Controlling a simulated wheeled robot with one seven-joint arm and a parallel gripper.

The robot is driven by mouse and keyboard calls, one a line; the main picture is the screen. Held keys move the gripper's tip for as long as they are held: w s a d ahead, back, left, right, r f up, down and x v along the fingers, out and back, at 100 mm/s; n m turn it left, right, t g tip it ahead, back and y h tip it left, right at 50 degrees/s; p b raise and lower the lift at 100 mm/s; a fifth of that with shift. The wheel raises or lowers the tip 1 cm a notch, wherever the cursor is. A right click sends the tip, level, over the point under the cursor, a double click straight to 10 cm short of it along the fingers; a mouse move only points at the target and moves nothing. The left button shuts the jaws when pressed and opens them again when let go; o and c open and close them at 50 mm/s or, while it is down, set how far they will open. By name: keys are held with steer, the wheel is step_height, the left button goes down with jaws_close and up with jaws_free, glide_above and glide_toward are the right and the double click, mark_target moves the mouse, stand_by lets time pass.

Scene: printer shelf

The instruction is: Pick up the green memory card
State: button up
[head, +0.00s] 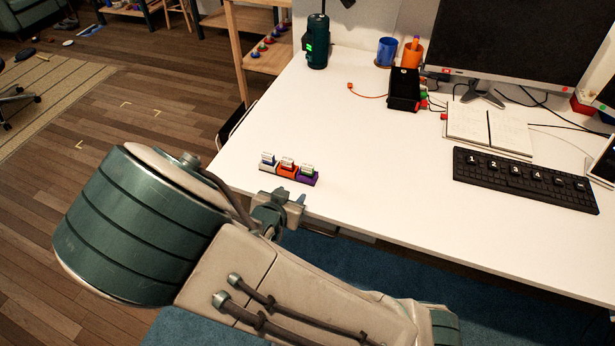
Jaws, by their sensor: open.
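Three small card holders stand in a row near the left front edge of the white desk: a pale one (267,166), an orange one (286,172) and a purple one (306,179). Each has a small card upright in it. The card with green on it (308,169) stands in the purple holder at the right end; its top is pale. The other two cards look bluish (267,158) and red (288,163). My gripper (291,197) is open at the desk's front edge, just in front of the holders and apart from the green card. My arm hides part of the gripper.
A keyboard (525,180), an open notebook (490,128), a monitor (520,40) and a black stand (404,90) occupy the right and back. A dark green device (317,42) stands at the back left. The desk's middle is clear.

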mark_target(306, 170)
steer(key=w+d+f+t, duration=0.1)
steer(key=w, duration=0.3)
steer(key=w+d+f+h, duration=0.1)
steer(key=w+d, duration=0.1)
steer(key=w, duration=0.2)
steer(key=w+d+f+t, duration=0.1)
steer(key=w, duration=0.3)
steer(key=shift+d+f+t+b, duration=0.1)
steer(key=shift+d+t+b, duration=0.05)
steer(key=shift+t+b, duration=0.2)
steer(key=shift+s, duration=0.1)
steer(key=c, duration=0.7)
